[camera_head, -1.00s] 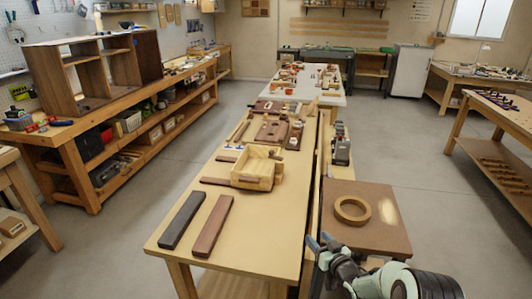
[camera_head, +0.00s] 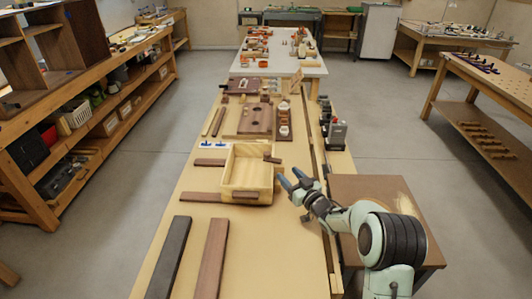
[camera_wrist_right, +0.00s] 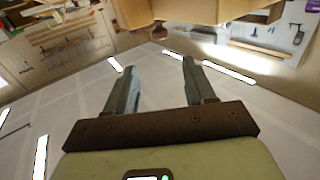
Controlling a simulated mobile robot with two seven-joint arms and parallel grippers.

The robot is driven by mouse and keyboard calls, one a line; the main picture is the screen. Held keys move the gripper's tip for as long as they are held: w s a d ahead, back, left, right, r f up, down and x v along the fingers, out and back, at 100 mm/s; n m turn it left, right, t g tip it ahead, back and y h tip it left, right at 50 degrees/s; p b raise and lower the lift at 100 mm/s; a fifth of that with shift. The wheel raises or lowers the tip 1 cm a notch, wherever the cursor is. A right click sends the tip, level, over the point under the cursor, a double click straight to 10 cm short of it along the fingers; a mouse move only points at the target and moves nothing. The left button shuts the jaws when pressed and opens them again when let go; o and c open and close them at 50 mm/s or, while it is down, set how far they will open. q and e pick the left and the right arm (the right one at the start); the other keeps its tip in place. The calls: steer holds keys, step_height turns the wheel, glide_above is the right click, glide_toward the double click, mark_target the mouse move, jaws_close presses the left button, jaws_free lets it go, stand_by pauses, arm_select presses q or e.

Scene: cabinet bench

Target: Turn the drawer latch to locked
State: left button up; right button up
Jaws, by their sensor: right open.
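A pale wooden drawer box (camera_head: 230,170), open at the top, sits on the long bench. A small dark wooden piece (camera_head: 272,159) lies across its right rim, and a dark strip (camera_head: 245,194) shows at its near side. I cannot tell which of these, if either, is the latch, or how it is turned. My right gripper (camera_head: 291,178) is open and empty, just right of the box, its blue-grey fingertips apart from it as far as I can tell. In the right wrist view the gripper (camera_wrist_right: 159,65) has nothing between its fingers. My left gripper is out of view.
Two long dark boards (camera_head: 211,258) lie at the near end of the bench (camera_head: 265,265). A board with holes (camera_head: 256,119) and small parts lie beyond the box. A dark tool (camera_head: 336,132) stands at the right edge. A brown-topped stand (camera_head: 365,188) is under my right arm.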

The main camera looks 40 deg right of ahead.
mark_target(268, 156)
steer(key=w, duration=0.4)
steer(key=w+d+p, duration=0.1)
steer(key=w, duration=0.7)
steer(key=shift+w+d+p, duration=0.15)
steer(key=shift+p, duration=0.15)
steer(key=c, duration=1)
steer(key=y+p, duration=0.1)
steer(key=n+y+p, duration=0.1)
steer(key=n+p, duration=0.1)
steer(key=shift+s+r+y, duration=0.25)
steer(key=shift+y, duration=0.15)
steer(key=shift+y+p, duration=0.3)
steer(key=shift+p, duration=0.05)
steer(key=shift+s+f+n+y, duration=0.1)
steer(key=shift+f+n+y, duration=0.15)
steer(key=shift+n+y, duration=0.05)
